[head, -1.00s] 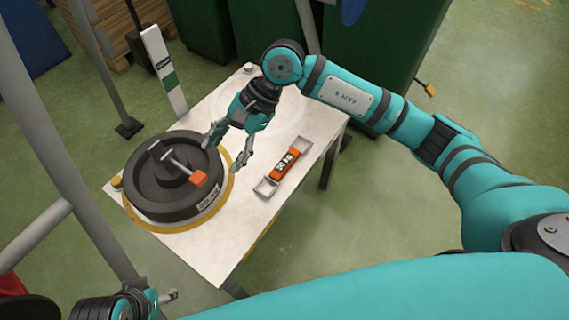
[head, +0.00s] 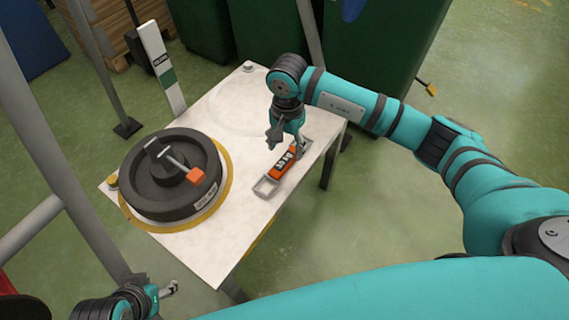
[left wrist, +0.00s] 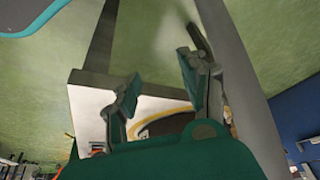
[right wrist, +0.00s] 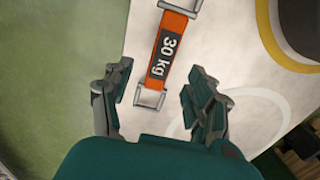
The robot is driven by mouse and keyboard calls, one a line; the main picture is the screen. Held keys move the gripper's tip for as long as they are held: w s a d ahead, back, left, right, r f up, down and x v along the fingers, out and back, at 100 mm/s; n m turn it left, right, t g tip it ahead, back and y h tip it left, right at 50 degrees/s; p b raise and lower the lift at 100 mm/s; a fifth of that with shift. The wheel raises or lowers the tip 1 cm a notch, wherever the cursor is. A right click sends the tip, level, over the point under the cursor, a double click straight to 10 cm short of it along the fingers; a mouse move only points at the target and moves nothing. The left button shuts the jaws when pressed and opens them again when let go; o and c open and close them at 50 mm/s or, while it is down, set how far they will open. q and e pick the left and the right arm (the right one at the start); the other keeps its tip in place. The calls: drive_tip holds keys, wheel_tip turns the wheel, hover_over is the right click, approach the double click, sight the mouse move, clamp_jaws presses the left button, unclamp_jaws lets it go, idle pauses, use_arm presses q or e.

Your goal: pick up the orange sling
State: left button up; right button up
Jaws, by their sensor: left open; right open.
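The orange sling (head: 279,166) lies on the white table, an orange band with a dark label and a grey metal loop at each end. In the right wrist view the sling (right wrist: 165,58) shows its label "30 kg", and its near loop lies between the fingertips in the picture. My right gripper (head: 284,144) is open above the far end of the sling, and its open fingers (right wrist: 158,92) show on both sides of the band, not closed on it. My left gripper (head: 170,290) is open and empty, low at the left and away from the sling; its fingers (left wrist: 160,90) point at a table corner.
A striped post (head: 163,70) and grey poles stand at the left. Green bins (head: 385,60) stand behind the table.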

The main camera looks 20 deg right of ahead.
sight(285, 161)
drive_tip(key=f, duration=0.3)
drive_tip(key=f+b, duration=0.1)
drive_tip(key=f, duration=0.1)
drive_tip(key=shift+s+a+f, duration=0.15)
drive_tip(key=shift+a, duration=0.25)
drive_tip(key=shift+f, duration=0.2)
use_arm(q)
drive_tip(key=w+d+r+t+h, duration=0.1)
drive_tip(key=w+d+r+t, duration=0.1)
drive_tip(key=w, duration=0.4)
drive_tip(key=shift+r+t, duration=0.2)
drive_tip(key=shift+t, duration=0.6)
drive_tip(key=shift+w, duration=0.1)
use_arm(e)
drive_tip(key=shift+c, duration=0.2)
clamp_jaws()
